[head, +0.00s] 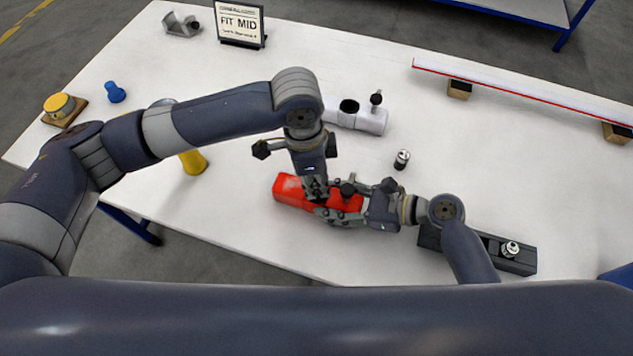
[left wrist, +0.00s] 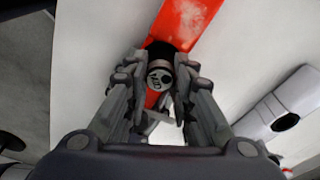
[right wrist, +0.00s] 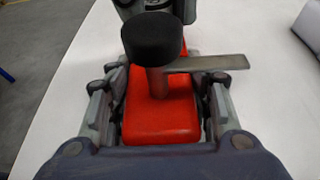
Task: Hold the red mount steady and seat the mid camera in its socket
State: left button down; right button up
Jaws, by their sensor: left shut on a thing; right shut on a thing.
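The red mount (head: 290,189) lies on the white table, and its near end also shows in the right wrist view (right wrist: 160,120). My right gripper (head: 345,204) is shut on that end, one finger on each side. A black knob (right wrist: 152,40) with a flat metal lever stands on the mount between those fingers. My left gripper (head: 316,194) points down over the middle of the mount. It is shut on a small dark cylinder, seemingly the mid camera (left wrist: 159,77), whose round face shows in the left wrist view. The fingers hide the socket, so I cannot tell how deep the camera sits.
A white mount (head: 370,120) with a dark socket stands behind. A small camera (head: 402,159) stands right of it. A black rack (head: 470,246) holds another camera (head: 510,249). A FIT MID sign (head: 239,24) and a red-edged rail (head: 520,95) are farther back.

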aim_at(315, 184)
pick_arm(q)
jog(key=shift+f, duration=0.9)
jog(key=shift+f, duration=0.25)
jog(key=shift+s+a+f, duration=0.2)
jog(key=shift+f, duration=0.3)
pick_arm(e)
jog(key=shift+s+a, duration=0.2)
pick_arm(q)
jog(key=c, duration=1.4)
grip_release()
pick_arm(e)
jog(key=shift+r, duration=0.1)
pick_arm(q)
jog(key=shift+o, duration=0.2)
jog(key=shift+w+d+f, duration=0.1)
jog(key=shift+w+f, duration=0.05)
pick_arm(e)
jog(key=shift+w+d, duration=0.1)
pick_arm(q)
jog(key=shift+r, duration=0.5)
notch_tip(315, 184, up, 13)
jog(key=a, duration=0.1)
pick_arm(e)
jog(key=shift+w+d, duration=0.1)
jog(key=shift+d, duration=0.05)
pick_arm(q)
jog(key=shift+a+f, duration=0.1)
